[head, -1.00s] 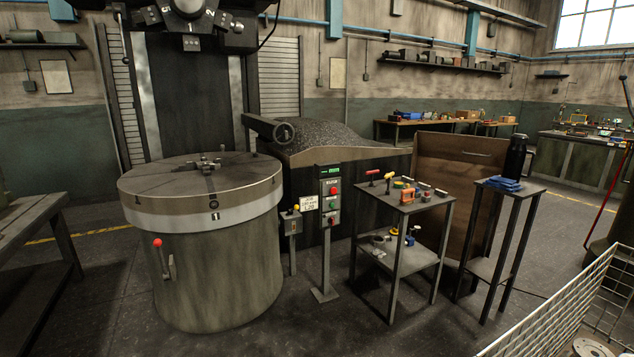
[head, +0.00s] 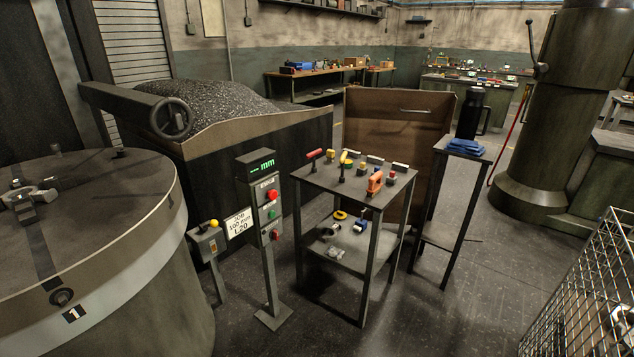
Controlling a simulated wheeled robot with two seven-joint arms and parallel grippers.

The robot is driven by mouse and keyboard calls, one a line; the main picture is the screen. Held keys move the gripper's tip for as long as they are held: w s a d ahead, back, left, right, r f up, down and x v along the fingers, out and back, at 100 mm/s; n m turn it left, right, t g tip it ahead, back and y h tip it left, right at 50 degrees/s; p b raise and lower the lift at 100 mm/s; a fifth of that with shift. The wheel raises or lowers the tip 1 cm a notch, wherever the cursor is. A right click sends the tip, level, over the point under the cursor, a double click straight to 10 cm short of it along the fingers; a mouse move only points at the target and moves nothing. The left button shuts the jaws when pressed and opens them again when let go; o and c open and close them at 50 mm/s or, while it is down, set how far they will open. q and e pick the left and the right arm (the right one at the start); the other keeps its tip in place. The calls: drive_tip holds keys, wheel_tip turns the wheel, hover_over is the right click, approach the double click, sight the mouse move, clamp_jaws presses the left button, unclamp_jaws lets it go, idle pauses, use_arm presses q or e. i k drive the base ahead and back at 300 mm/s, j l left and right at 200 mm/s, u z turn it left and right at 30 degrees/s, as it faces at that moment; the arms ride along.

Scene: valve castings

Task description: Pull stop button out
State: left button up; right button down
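A grey control pedestal (head: 262,238) stands on the floor left of the middle of the head view. Its sloped top has a green display reading "--- mm". Neither of my grippers shows in the view.
A round machine table (head: 90,210) fills the left. A small box on a post with a yellow knob (head: 213,223) stands beside the pedestal. A tool cart (head: 340,187) stands right of it, then a tall stand (head: 464,148). A wire basket (head: 585,285) is at lower right. Floor before the pedestal is open.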

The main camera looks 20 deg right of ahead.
sight(272, 194)
drive_tip(key=i+l+z, duration=0.4)
drive_tip(key=i+z, duration=0.15)
drive_tip(key=i, duration=0.2)
drive_tip(key=i+l+z, duration=0.1)
drive_tip(key=i+z, duration=0.2)
drive_tip(key=i, duration=0.1)
